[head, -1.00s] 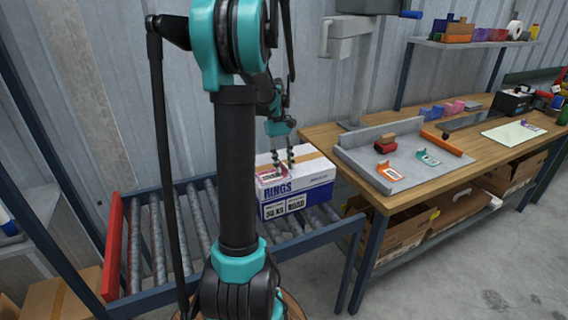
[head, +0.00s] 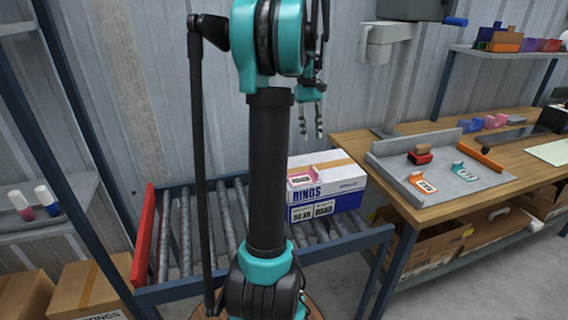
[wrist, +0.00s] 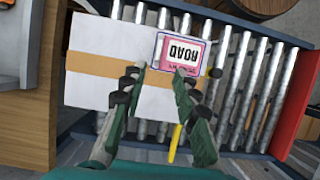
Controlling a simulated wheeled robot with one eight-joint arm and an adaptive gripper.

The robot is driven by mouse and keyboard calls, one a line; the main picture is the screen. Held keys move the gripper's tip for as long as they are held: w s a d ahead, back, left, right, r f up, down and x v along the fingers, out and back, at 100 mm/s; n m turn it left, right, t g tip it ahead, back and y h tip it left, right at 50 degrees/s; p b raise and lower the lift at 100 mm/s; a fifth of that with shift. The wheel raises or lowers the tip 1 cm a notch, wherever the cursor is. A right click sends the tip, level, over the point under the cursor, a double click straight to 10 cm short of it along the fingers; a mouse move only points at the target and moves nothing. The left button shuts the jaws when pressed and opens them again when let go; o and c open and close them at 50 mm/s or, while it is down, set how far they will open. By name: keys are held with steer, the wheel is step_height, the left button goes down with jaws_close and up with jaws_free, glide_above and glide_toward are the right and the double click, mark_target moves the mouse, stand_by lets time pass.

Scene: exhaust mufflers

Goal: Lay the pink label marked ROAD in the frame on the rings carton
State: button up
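The pink label (head: 301,181) lies on top of the white and blue rings carton (head: 345,187), near its left end, with a raised pink edge at its back. In the wrist view the pink label (wrist: 181,56) reads ROAD, upside down. A dark-outlined frame (wrist: 207,52) on the carton top (wrist: 105,40) shows around it; the label's near edge is partly behind a fingertip, so exact fit there is hidden. My gripper (head: 311,135) is open and empty, above and apart from the carton. Its spread fingers (wrist: 160,82) show in the wrist view.
The carton rests on a roller conveyor (head: 205,225) with a red end stop (head: 143,233). On the right, a wooden bench (head: 470,206) holds a grey tray with an orange label (head: 423,184), a teal label (head: 464,172) and a stamp (head: 420,156).

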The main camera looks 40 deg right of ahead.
steer(key=a+f+n+t+h, duration=0.15)
steer(key=a+f, duration=0.35)
steer(key=a, duration=0.5)
steer(key=a+f+t, duration=0.3)
steer(key=a+f, duration=0.2)
steer(key=a, duration=0.5)
steer(key=a+f+n+t+h, duration=0.15)
steer(key=a+f, duration=0.35)
steer(key=a, duration=0.6)
steer(key=s+a+f+t+y, duration=0.1)
steer(key=s+a+f+t, duration=0.1)
steer(key=s+a+f, duration=0.3)
steer(key=a, duration=0.3)
steer(key=shift+a+f+n+y, duration=0.15)
steer(key=shift+f+n+y, duration=0.05)
steer(key=shift+n+y, duration=0.1)
steer(key=shift+s, duration=0.1)
